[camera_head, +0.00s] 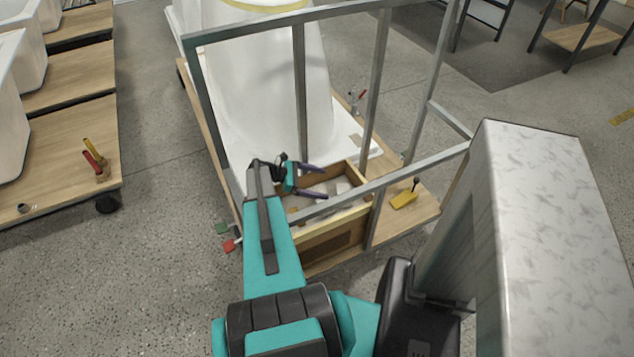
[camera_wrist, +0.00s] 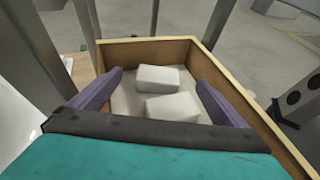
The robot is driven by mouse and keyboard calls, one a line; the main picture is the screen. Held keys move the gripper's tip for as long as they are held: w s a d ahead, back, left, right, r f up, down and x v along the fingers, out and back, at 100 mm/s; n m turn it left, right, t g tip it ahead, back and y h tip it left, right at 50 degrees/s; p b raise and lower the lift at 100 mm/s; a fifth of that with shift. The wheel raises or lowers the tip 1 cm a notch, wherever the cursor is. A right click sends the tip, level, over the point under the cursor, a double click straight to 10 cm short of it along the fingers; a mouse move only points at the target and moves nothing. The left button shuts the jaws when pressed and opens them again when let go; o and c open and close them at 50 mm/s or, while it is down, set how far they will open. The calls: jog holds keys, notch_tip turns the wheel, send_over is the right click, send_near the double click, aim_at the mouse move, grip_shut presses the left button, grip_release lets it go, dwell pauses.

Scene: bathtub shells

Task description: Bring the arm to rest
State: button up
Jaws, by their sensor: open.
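My arm reaches forward from the bottom of the head view, and my gripper (camera_head: 322,182) is at its far end, over a wooden box (camera_head: 325,240). In the wrist view my gripper (camera_wrist: 155,85) shows two purple fingers spread wide apart. Nothing is between them in their grasp. Beyond and below the fingers, two white blocks (camera_wrist: 158,77) (camera_wrist: 172,107) lie inside the wooden box (camera_wrist: 240,95). I cannot tell exactly how high the fingertips are above the box floor.
A grey metal frame (camera_head: 302,80) stands around the box, with a bar close to my gripper. A white bathtub shell (camera_head: 265,80) stands behind on a wooden cart. A yellow tool (camera_head: 404,198) lies right of the box. More tubs on carts (camera_head: 70,130) are at left; floor between is clear.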

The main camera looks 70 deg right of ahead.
jog(key=shift+r, duration=0.15)
notch_tip(320, 180, up, 21)
jog(key=p, duration=2.1)
jog(key=shift+r+p, duration=0.25)
jog(key=shift+p, duration=0.15)
